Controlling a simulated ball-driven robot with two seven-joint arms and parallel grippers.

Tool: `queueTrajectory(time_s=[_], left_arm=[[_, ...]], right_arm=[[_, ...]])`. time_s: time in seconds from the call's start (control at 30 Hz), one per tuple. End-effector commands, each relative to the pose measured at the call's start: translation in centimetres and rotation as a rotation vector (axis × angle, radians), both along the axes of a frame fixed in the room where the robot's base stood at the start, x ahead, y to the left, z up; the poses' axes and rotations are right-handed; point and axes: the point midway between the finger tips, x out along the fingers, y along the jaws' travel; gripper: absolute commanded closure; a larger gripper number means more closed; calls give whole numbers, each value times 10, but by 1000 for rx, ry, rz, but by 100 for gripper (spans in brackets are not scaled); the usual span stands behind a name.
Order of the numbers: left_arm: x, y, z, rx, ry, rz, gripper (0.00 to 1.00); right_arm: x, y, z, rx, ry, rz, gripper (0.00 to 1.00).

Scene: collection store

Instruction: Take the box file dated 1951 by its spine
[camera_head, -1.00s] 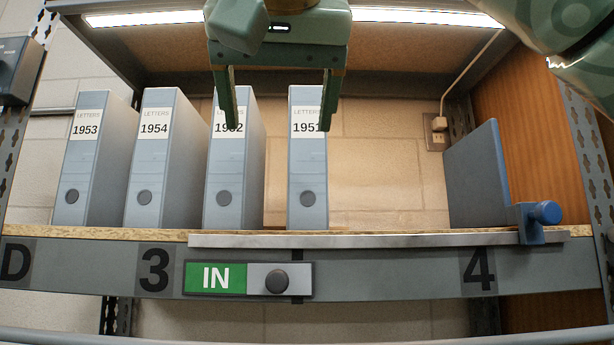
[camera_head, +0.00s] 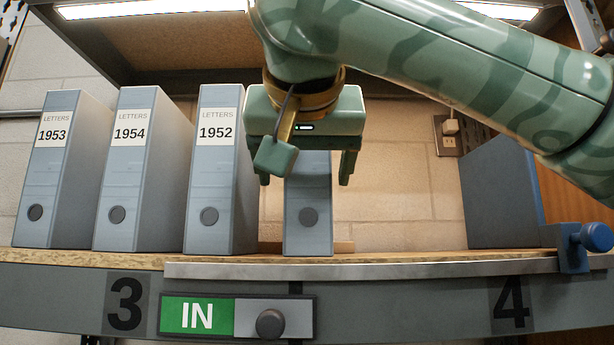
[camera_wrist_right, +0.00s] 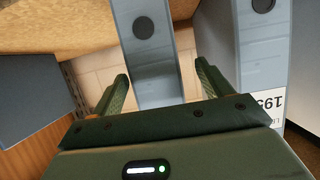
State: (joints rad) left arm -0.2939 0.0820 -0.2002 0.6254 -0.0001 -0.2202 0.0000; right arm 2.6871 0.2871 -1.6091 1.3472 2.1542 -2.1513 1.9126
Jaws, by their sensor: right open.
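The grey-blue box file dated 1951 (camera_head: 308,217) stands upright on the shelf, right of the 1952 file. My right gripper covers its label now; the 1951 date shows only in the earlier head view. My right gripper (camera_head: 305,178) is open at the upper part of this file, one finger to each side of it in the picture. In the right wrist view the file's spine (camera_wrist_right: 156,72) lies between the two open fingers (camera_wrist_right: 162,85), with gaps on both sides. I cannot tell how deep the fingers reach along it. My left gripper is not in view.
The 1952 file (camera_head: 212,180) stands close left of my right gripper, with the 1954 (camera_head: 130,180) and 1953 (camera_head: 50,180) files further left. A blue upright plate (camera_head: 500,195) with a blue knob (camera_head: 596,237) stands at right. The shelf between is clear.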

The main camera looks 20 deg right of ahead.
Motion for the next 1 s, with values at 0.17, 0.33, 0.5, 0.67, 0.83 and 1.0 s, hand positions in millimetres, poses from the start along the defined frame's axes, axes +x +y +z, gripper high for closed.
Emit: queueTrajectory(time_s=[0.17,0.33,0.5,0.67,0.83,1.0], left_arm=[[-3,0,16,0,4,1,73],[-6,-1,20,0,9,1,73],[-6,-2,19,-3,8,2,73],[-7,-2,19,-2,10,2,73],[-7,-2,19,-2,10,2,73],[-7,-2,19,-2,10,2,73]], right_arm=[[23,-12,-14,0,5,0,22],[37,-15,-21,0,1,0,22],[37,-15,-22,0,-1,0,22],[37,-15,-22,0,-1,0,58],[37,-16,-21,1,-3,-2,87],[37,-15,-21,1,-2,-2,87]])
